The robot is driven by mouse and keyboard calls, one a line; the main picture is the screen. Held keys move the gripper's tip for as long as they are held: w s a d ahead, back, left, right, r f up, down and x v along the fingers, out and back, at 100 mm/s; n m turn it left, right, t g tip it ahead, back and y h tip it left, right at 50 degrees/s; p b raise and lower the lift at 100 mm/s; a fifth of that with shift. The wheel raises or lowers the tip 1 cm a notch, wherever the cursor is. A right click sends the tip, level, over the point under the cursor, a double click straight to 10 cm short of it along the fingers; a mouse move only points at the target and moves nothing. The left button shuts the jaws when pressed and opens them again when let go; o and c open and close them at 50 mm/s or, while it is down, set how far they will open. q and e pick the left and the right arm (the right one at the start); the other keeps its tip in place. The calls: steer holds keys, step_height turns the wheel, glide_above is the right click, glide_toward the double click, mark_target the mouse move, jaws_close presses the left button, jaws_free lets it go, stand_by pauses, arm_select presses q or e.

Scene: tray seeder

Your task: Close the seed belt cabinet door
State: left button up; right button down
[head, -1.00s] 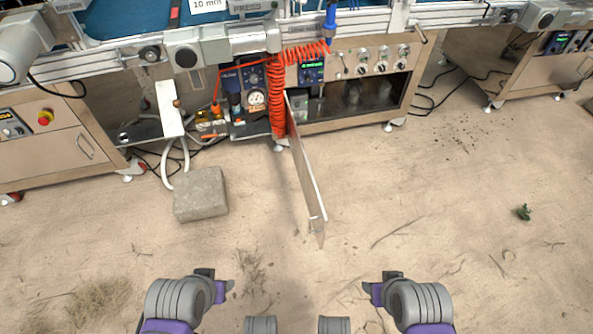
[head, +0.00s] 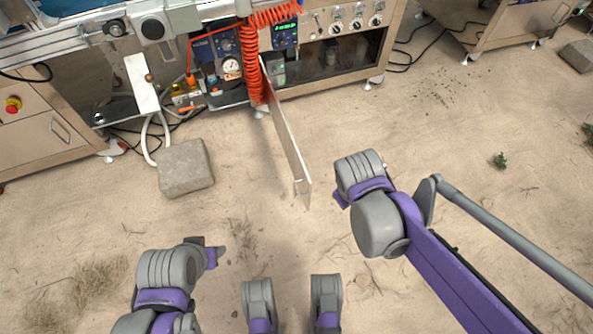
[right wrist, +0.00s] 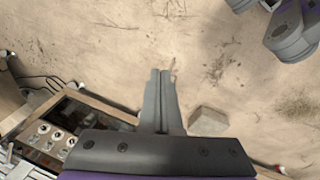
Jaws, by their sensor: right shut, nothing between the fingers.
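The cabinet door (head: 287,140) is a thin panel. It stands open, sticking out from the cabinet (head: 330,62) toward me, with its handle (head: 301,187) near the free end. The open cabinet front shows a dark interior. My right gripper (head: 341,198) is just right of the door's free end, apart from it in the head view; its fingers are mostly hidden by my wrist. In the right wrist view the gripper (right wrist: 160,75) is shut and empty; I cannot make out the door clearly there. My left gripper (head: 217,252) is low on the left, its opening unclear.
A grey stone block (head: 186,168) lies on the sandy floor left of the door. A coiled red hose (head: 251,65) hangs by the hinge side. A small green plant (head: 499,161) lies far right. The floor right of the door is mostly clear.

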steer(key=w+a+f+n+g+h+p, duration=0.1)
steer(key=w+a+f+n+h+p, duration=0.3)
steer(key=w+a+n, duration=0.75)
steer(key=w+a+f+n+h+p, duration=0.3)
steer(key=a+f, duration=0.5)
steer(key=a, duration=0.2)
steer(key=b, duration=0.1)
glide_toward(306, 178)
step_height(306, 178, down, 4)
steer(key=d, duration=0.3)
steer(key=shift+f+t, duration=0.25)
steer(key=shift+t, duration=0.15)
steer(key=shift+w+d+b, duration=0.15)
steer(key=shift+d+b, duration=0.15)
steer(key=shift+d, duration=0.15)
